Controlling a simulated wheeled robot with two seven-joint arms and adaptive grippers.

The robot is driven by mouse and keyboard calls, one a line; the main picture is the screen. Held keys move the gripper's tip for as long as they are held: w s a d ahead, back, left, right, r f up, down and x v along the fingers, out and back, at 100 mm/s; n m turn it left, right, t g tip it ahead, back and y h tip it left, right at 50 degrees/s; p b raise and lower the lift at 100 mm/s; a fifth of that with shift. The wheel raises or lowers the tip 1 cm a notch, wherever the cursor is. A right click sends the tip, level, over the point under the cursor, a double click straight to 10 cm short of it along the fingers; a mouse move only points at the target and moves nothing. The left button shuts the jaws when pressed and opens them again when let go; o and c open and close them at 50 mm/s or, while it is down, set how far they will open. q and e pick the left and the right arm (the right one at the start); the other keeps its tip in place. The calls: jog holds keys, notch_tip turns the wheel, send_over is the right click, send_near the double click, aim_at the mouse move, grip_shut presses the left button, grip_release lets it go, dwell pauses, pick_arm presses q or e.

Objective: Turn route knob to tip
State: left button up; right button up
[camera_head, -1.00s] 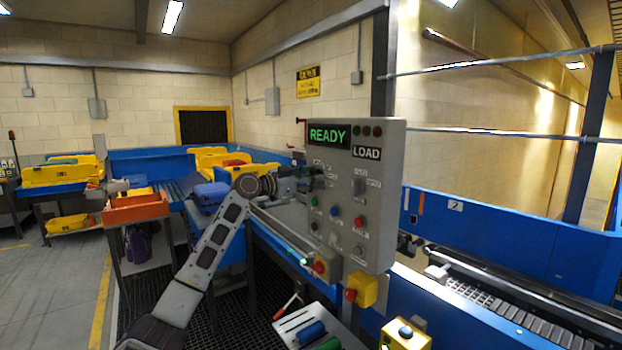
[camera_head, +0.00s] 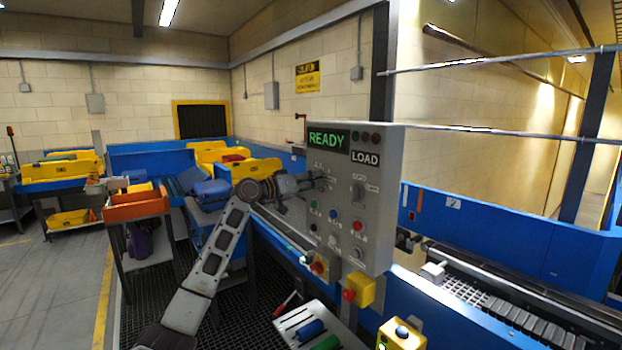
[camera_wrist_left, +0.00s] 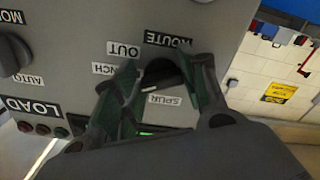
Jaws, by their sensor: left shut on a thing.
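The grey control panel (camera_head: 380,200) stands at centre, with a lit green READY display (camera_head: 327,139) and a LOAD plate. My left gripper (camera_head: 318,183) reaches its left side from the left. In the left wrist view the gripper (camera_wrist_left: 162,84) is shut on the dark route knob (camera_wrist_left: 160,70), one finger on each side. The labels ROUTE, OUT and SPUR around the knob appear upside down. The fingers cover much of the knob, so I cannot tell which label it points to. My right gripper is not in view.
Another knob (camera_head: 358,191) and several coloured buttons sit on the same panel, close to my gripper. A yellow box with a red button (camera_head: 349,295) is below. The blue conveyor (camera_head: 500,245) runs at right. An orange bin (camera_head: 136,205) stands at left.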

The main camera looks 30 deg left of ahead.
pick_arm(q)
jog(key=shift+r+n+p, duration=0.1)
jog(key=shift+n+p, duration=1.2)
jog(key=shift+n, duration=0.9)
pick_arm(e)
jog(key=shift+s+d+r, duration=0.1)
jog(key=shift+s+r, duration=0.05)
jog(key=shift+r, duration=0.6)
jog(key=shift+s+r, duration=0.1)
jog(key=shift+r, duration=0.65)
pick_arm(q)
jog(key=o, duration=0.9)
jog(key=shift+o, duration=0.6)
jog(key=v, duration=1.2)
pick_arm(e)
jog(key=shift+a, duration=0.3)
